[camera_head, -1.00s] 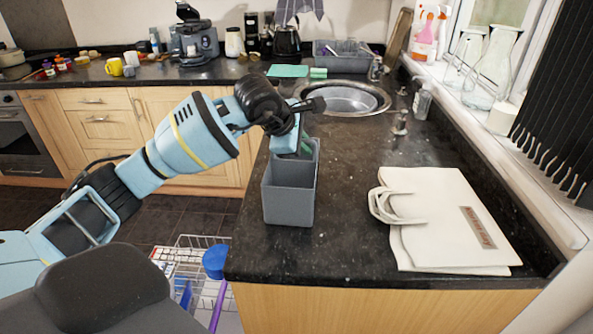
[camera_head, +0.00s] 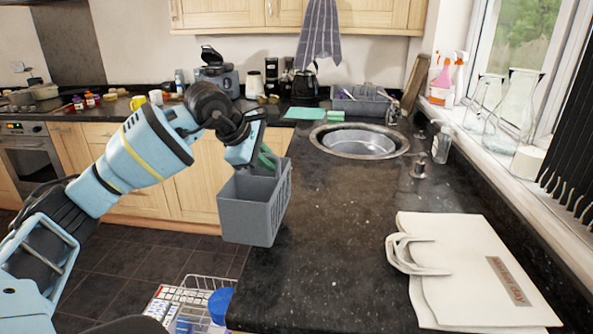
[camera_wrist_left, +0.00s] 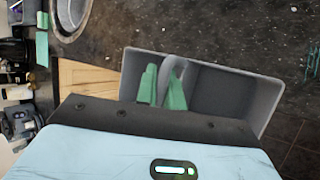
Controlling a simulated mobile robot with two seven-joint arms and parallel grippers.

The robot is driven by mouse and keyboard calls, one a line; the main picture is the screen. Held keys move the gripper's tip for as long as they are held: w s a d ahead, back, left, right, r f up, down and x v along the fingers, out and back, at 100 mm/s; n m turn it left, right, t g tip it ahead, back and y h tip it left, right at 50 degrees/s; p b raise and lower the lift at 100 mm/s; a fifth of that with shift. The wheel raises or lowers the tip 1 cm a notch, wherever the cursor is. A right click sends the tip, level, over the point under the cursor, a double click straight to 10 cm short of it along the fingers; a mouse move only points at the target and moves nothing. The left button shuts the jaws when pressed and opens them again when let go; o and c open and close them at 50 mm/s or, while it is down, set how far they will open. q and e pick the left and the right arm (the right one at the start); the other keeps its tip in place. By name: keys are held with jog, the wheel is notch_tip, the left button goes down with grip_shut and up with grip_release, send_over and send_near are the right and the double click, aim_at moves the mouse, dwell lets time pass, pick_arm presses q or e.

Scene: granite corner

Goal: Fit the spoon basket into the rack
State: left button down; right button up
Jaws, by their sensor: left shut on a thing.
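The spoon basket (camera_head: 250,210) is a grey two-compartment box, slightly tilted. My left gripper (camera_head: 263,158) is shut on it from above. In the left wrist view, the green fingers (camera_wrist_left: 162,86) straddle the inner divider of the basket (camera_wrist_left: 235,95); both compartments look empty. The basket hangs at the left edge of the dark counter, partly beyond it over the floor. A wire rack (camera_head: 196,290) shows low in the picture, below the basket, partly cut off. A grey dish rack (camera_head: 362,104) stands behind the sink. My right gripper is not in view.
A blue lidded thing (camera_head: 221,304) stands at the wire rack. The dark counter (camera_head: 340,235) is clear in the middle. A cream bag (camera_head: 470,265) lies on the right, and the round sink (camera_head: 358,142) is behind.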

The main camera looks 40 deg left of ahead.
pick_arm(q)
jog(key=a, duration=0.1)
jog(key=s+a, duration=0.1)
jog(key=a, duration=0.2)
jog(key=shift+s+r+b, duration=0.25)
jog(key=shift+s+b, duration=0.1)
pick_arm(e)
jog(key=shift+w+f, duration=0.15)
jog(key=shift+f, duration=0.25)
